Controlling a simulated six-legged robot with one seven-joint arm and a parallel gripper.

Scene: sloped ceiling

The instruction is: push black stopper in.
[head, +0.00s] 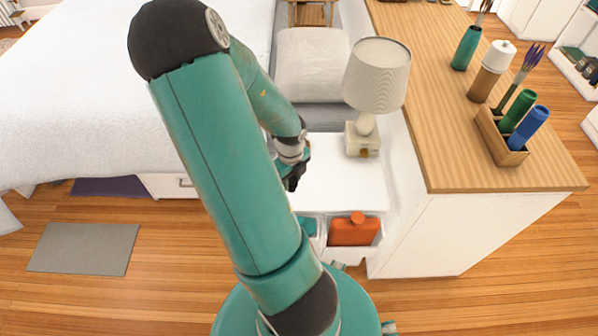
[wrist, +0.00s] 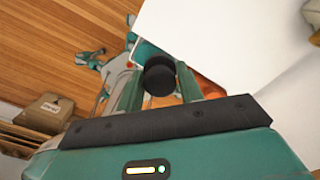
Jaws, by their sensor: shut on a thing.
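The black stopper (wrist: 160,76) shows as a dark round piece between the two fingers of my gripper (wrist: 160,88) in the wrist view. My gripper is shut on it. In the head view my gripper (head: 293,180) hangs over the left part of the white bedside surface (head: 345,186), and its fingertips are hard to make out behind my arm. An orange flask-like container (head: 354,231) stands in a white bin below the front of that surface. A bit of orange (wrist: 211,88) also shows behind the right finger in the wrist view. I cannot make out any opening for the stopper.
A lamp (head: 376,76) stands at the back of the bedside surface. A teal item (head: 307,226) is in the bin left of the flask, partly hidden by my arm. A wooden-topped cabinet (head: 470,130) rises at the right, and a bed (head: 70,95) lies left. The bedside surface's front is clear.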

